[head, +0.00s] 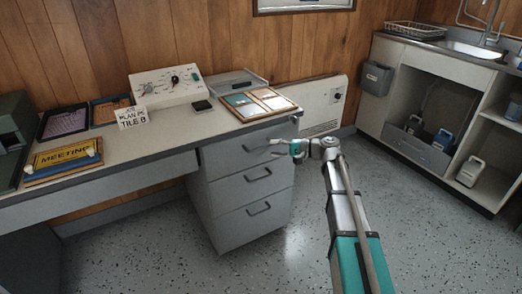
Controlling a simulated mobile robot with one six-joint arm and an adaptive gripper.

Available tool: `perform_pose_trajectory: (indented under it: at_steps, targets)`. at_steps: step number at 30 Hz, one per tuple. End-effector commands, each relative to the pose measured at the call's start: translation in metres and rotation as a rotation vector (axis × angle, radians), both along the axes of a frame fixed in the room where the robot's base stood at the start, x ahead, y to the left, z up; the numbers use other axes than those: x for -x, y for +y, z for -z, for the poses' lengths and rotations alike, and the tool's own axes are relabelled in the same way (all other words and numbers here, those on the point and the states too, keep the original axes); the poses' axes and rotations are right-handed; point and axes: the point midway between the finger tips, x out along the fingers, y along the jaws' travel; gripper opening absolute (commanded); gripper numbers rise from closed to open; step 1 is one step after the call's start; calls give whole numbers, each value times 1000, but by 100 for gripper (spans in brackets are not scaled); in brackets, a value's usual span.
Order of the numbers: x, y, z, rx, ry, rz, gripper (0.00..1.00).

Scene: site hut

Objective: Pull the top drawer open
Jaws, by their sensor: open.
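A grey desk pedestal holds three drawers, one above another, under the right end of the desk. The top drawer (226,158) looks shut, with its front in line with the two below. Its dark bar handle (256,149) shows at the front, and its right end is partly hidden by my gripper. My gripper (277,148) comes in from the right with its fingers apart, at the right end of that handle. I cannot tell whether the fingers touch the handle or are around it.
The middle drawer (240,191) and bottom drawer (243,224) are shut, each with a bar handle. The desk top (185,126) carries a control box (165,86), signs and trays. A wall heater (322,105) and sink unit (435,90) stand behind. The speckled floor in front is clear.

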Motion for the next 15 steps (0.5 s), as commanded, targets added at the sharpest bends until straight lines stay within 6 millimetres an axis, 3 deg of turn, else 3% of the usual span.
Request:
perform_pose_trajectory:
  at_steps: [7, 15]
  targets:
    - [-6, 34, 6, 0, 1, -3, 51]
    - [-9, 52, 8, 0, 1, -1, 51]
